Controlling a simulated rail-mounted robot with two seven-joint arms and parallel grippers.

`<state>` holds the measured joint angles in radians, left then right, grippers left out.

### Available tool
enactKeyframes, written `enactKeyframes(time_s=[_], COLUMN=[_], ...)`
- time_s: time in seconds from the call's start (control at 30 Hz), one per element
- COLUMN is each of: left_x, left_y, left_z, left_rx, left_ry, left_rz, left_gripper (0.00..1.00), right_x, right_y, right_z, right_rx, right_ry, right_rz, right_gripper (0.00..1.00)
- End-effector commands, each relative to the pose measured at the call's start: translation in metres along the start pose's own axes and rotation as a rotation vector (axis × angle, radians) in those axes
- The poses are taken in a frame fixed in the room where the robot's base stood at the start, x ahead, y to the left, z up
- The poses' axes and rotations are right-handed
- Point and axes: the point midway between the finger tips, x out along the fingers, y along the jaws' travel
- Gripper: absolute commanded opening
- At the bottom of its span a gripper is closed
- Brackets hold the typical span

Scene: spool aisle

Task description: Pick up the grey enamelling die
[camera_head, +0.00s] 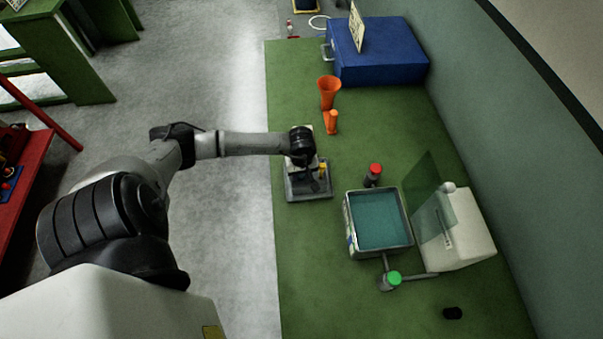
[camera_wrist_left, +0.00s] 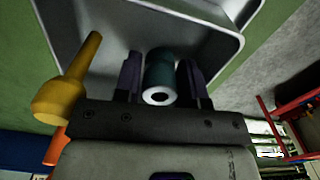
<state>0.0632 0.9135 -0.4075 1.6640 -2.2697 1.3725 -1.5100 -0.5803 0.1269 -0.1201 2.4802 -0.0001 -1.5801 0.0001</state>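In the left wrist view, a dark grey-teal cylinder with a pale end and a dark hole (camera_wrist_left: 159,82), which looks like the grey enamelling die, lies between the two fingers of my left gripper (camera_wrist_left: 160,75). The fingers flank it closely; I cannot tell whether both press on it. A yellow flared piece (camera_wrist_left: 70,75) is beside the left finger, outside the grip. In the head view, my left gripper (camera_head: 313,180) is over a grey tray (camera_head: 294,192) on the green bench, and the die is too small to make out there. My right gripper is not in view.
Right of the tray stand a grey basin with teal inside (camera_head: 379,220), a red-capped bottle (camera_head: 373,175) and a white device with a clear green shield (camera_head: 465,230). Orange funnel (camera_head: 328,90) and blue case (camera_head: 380,55) are farther back.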

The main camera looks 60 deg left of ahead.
Motion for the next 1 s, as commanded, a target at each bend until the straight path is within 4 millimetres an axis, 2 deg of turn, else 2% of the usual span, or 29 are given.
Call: enactKeyframes(time_s=[0.1, 0.37, 0.67, 0.9, 1.0], left_x=[0.0071, 0.0082, 0.0078, 0.0067, -0.0005], left_y=[-0.0002, -0.0003, -0.0001, 0.0001, 0.0005], left_z=[0.0004, 0.0, 0.0001, -0.0001, -0.0007], left_rx=[0.0, 0.0, 0.001, 0.001, 0.002], left_ry=[-0.001, 0.001, 0.0, 0.001, 0.002], left_rz=[-0.001, 0.0, 0.0, 0.001, 0.002], left_gripper=[0.37, 0.37, 0.09, 0.07, 0.07], right_x=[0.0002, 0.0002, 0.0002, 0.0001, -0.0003], right_y=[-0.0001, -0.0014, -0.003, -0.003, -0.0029], right_z=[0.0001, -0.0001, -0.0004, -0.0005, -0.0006], right_rx=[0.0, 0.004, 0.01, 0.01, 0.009], right_ry=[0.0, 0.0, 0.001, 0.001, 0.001], right_rz=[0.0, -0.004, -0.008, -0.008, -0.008], right_gripper=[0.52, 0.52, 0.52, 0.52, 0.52])
